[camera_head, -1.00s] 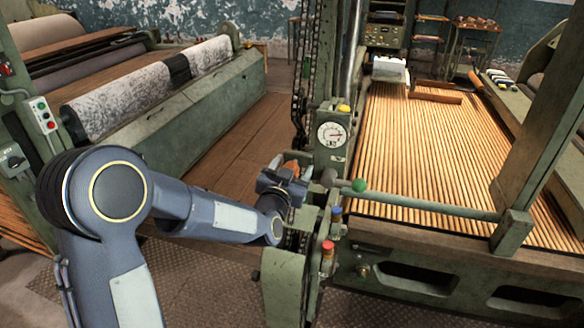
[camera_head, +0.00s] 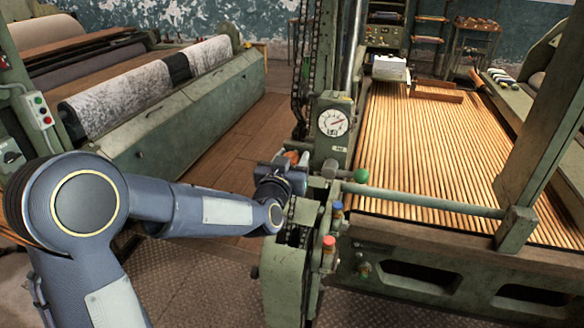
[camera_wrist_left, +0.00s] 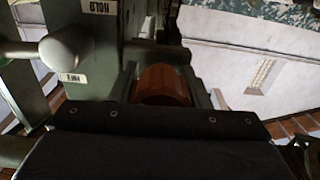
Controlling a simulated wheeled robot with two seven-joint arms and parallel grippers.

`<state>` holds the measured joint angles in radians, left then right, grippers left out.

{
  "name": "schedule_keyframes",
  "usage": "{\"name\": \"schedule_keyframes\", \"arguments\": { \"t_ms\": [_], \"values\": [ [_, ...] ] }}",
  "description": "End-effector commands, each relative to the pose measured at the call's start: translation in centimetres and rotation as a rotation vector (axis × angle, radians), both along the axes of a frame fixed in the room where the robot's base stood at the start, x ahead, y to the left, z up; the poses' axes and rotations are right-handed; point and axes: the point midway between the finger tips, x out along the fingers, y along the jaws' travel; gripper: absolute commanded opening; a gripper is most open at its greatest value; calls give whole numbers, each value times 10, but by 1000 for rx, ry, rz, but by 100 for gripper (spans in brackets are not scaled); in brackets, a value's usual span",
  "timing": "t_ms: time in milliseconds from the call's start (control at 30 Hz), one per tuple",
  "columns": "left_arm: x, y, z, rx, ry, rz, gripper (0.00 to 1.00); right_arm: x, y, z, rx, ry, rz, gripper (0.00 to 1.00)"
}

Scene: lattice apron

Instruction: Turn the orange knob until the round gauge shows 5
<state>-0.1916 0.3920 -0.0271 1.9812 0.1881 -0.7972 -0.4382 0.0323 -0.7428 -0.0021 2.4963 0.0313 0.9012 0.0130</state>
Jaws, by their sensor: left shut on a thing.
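The orange knob (camera_head: 291,157) is on the left side of the green machine post, mostly hidden behind my left gripper in the head view. It fills the middle of the left wrist view (camera_wrist_left: 162,86), between the fingers. My left gripper (camera_head: 287,163) is shut on the knob. The round gauge (camera_head: 333,122) has a white face with a red needle pointing to the upper right. Its numbers are too small to read. My right gripper is in neither view.
The slatted bed (camera_head: 430,150) lies to the right. Open floor (camera_head: 225,155) lies behind my left arm.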

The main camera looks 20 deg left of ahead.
Motion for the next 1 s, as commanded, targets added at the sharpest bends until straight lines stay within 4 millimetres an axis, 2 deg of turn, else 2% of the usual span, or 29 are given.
{"name": "schedule_keyframes", "arguments": {
  "t_ms": [33,400,700,1000],
  "values": [
    [0,1,-6,-43,-5,0,20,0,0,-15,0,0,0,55],
    [0,0,-5,-396,9,-1,20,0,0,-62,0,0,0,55],
    [0,1,-4,-664,20,0,20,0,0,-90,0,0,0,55],
    [0,1,-2,-856,28,0,20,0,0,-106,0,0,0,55]
  ]
}}
